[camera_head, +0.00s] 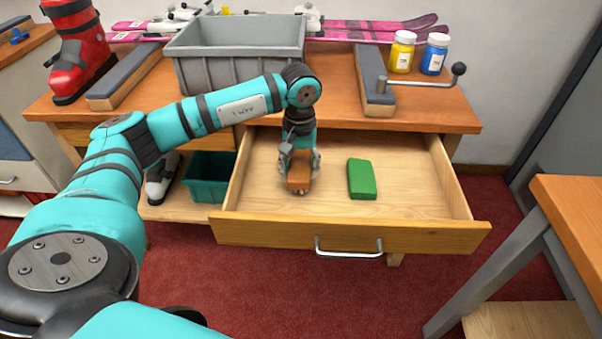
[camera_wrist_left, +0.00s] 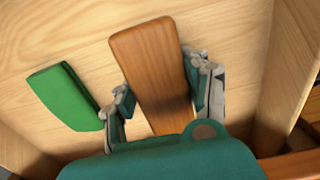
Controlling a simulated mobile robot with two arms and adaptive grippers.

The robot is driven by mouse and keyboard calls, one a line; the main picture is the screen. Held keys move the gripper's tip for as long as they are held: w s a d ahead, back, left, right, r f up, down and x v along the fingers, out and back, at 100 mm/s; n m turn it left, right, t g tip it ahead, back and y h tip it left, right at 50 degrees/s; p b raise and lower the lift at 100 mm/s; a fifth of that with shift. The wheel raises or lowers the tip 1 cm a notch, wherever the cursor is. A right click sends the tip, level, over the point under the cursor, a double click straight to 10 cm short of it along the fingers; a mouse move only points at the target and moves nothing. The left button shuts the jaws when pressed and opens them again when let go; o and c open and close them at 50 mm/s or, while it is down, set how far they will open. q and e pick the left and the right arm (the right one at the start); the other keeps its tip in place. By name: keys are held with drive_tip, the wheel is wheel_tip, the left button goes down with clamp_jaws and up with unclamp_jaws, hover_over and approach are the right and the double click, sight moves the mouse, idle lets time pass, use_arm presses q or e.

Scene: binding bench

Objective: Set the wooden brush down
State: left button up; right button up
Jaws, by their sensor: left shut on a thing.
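The wooden brush (camera_head: 299,178) is a brown block in the open drawer (camera_head: 430,236), left of the drawer's middle. It shows larger in the left wrist view (camera_wrist_left: 150,65), with its long top between the fingers. My left gripper (camera_head: 301,165) points down into the drawer and is shut on the brush, one finger on each side. The brush is at or just above the drawer floor; I cannot tell whether it touches. My right gripper is not in view.
A green block (camera_head: 362,179) lies in the drawer to the right of the brush. The drawer's right part is bare. On the bench above stand a grey bin (camera_head: 238,55), a red ski boot (camera_head: 77,50), yellow (camera_head: 401,52) and blue (camera_head: 434,54) jars, and a clamp handle (camera_head: 425,82).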

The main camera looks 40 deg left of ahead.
sight(300, 164)
use_arm(q)
drive_tip(key=shift+f, duration=0.9)
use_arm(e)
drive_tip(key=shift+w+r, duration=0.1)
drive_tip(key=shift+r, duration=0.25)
use_arm(q)
drive_tip(key=o, duration=1.1)
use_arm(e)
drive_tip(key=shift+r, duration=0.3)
use_arm(q)
drive_tip(key=shift+r, duration=0.1)
wheel_tip(300, 164, up, 12)
drive_tip(key=shift+f+p, duration=0.1)
drive_tip(key=shift+p, duration=0.55)
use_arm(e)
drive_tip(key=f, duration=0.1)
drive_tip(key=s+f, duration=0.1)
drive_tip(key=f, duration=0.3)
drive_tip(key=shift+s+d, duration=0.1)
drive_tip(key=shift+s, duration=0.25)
